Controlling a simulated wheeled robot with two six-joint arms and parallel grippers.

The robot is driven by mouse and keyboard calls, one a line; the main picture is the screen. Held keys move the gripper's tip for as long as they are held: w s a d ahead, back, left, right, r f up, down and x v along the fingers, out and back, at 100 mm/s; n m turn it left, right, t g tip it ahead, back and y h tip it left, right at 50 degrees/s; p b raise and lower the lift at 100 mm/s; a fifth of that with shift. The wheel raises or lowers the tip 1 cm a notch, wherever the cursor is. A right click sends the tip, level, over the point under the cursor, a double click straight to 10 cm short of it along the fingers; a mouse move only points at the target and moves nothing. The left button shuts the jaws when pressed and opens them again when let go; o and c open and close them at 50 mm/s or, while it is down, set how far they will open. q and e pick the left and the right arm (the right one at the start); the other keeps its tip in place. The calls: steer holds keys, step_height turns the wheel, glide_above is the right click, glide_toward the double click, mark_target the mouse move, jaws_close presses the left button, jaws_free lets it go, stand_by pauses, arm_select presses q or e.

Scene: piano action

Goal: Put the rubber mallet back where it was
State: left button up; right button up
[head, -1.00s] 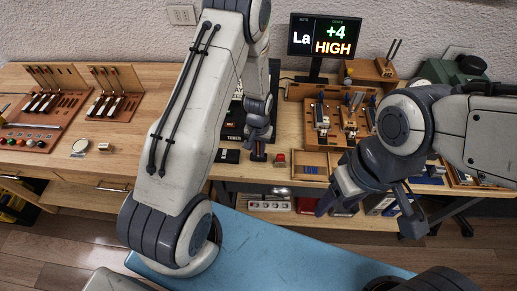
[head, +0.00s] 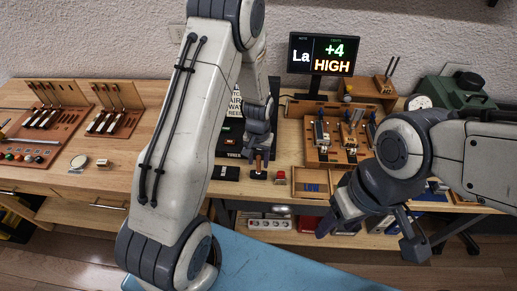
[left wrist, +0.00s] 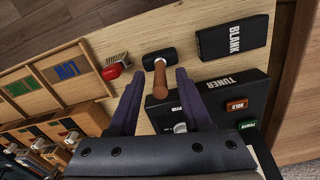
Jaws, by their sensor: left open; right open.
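The rubber mallet (head: 258,174) has a black head and a short brown wooden handle. Its head rests on the bench near the front edge, with the handle pointing up toward my left gripper. In the left wrist view the mallet (left wrist: 160,84) shows beyond and between the fingertips. My left gripper (head: 257,150) is open just above the handle; its two fingers also show in the left wrist view (left wrist: 156,82), apart from the handle. My right gripper (head: 372,232) is open and empty in front of the bench at the right.
The black tuner box (left wrist: 235,95) and BLANK block (left wrist: 234,37) lie beside the mallet. A red-topped brush (left wrist: 115,70) and labelled wooden trays (left wrist: 75,68) are on the other side. A screen (head: 322,54) reads "La +4 HIGH".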

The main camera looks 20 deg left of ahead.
arm_select(q)
step_height(320, 180, up, 7)
steer(key=shift+b, duration=0.65)
steer(key=s+d+r+m, duration=0.4)
steer(key=s+d+r, duration=0.6)
steer(key=d, duration=0.1)
steer(key=s+d+r+m, duration=0.1)
steer(key=s+m, duration=0.1)
steer(key=s, duration=0.4)
steer(key=s+d+r+m+h, duration=0.1)
steer(key=s+d+r+m, duration=0.1)
steer(key=s, duration=0.5)
steer(key=shift+s+r, duration=0.3)
arm_select(e)
steer(key=shift+f, duration=0.9)
